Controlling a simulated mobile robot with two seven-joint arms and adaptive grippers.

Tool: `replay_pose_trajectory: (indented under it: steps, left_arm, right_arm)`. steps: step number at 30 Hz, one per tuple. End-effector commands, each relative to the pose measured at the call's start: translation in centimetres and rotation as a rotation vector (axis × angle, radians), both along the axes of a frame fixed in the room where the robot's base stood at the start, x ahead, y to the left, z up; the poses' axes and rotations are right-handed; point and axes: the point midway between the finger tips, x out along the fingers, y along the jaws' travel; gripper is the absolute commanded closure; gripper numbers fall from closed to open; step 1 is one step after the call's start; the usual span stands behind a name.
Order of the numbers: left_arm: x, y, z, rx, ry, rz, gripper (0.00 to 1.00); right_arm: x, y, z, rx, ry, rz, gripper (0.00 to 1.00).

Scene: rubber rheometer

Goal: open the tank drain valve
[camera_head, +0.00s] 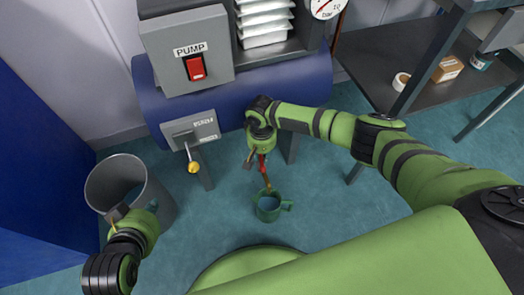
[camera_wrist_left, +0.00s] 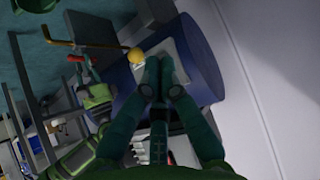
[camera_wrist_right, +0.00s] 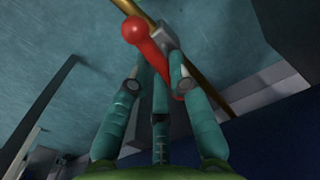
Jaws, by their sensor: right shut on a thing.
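The drain valve has a red handle (camera_head: 262,168) on a brass pipe (camera_head: 267,184) below the blue tank (camera_head: 285,82). In the right wrist view the round-ended red handle (camera_wrist_right: 150,48) lies between my fingers, beside a grey valve body (camera_wrist_right: 166,38). My right gripper (camera_head: 257,158) is shut on the handle; it also shows in the right wrist view (camera_wrist_right: 156,76). My left gripper (camera_head: 118,213) is over the grey bin at the left. In the left wrist view its fingertips (camera_wrist_left: 158,70) are together with nothing visible between them.
A teal jug (camera_head: 268,206) stands on the floor under the pipe's end. A lever with a yellow knob (camera_head: 193,167) hangs from a grey panel (camera_head: 192,130). The grey bin (camera_head: 160,196) stands left. A pump switch box (camera_head: 188,50) is above; a shelf (camera_head: 400,65) stands right.

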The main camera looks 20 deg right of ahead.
Motion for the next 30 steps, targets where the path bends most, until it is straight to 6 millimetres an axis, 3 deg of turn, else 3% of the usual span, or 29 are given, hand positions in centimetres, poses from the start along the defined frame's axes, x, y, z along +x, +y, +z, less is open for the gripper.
replay_pose_trajectory:
  steps: [1,11,18,29,30]
  left_arm:
    - [-1.0,0.5,-0.6,0.012,0.067,0.008,1.0]
    - [-8.7,3.2,-5.9,0.088,0.51,0.056,1.0]
    - [-8.2,3.1,-9.2,0.089,0.523,0.052,1.0]
    - [-8.1,3.1,-9.6,0.088,0.521,0.051,1.0]
    - [-8.1,3.1,-9.5,0.088,0.521,0.051,1.0]
  right_arm:
    - [1.1,0.8,1.1,0.021,-0.033,0.005,1.0]
    - [0.3,0.6,1.0,0.017,-0.015,0.064,1.0]
    - [0.3,0.5,0.5,0.016,-0.014,0.175,1.0]
    - [0.1,0.4,0.3,0.014,-0.009,0.204,1.0]
    - [0.1,0.4,0.3,0.014,-0.009,0.204,0.72]
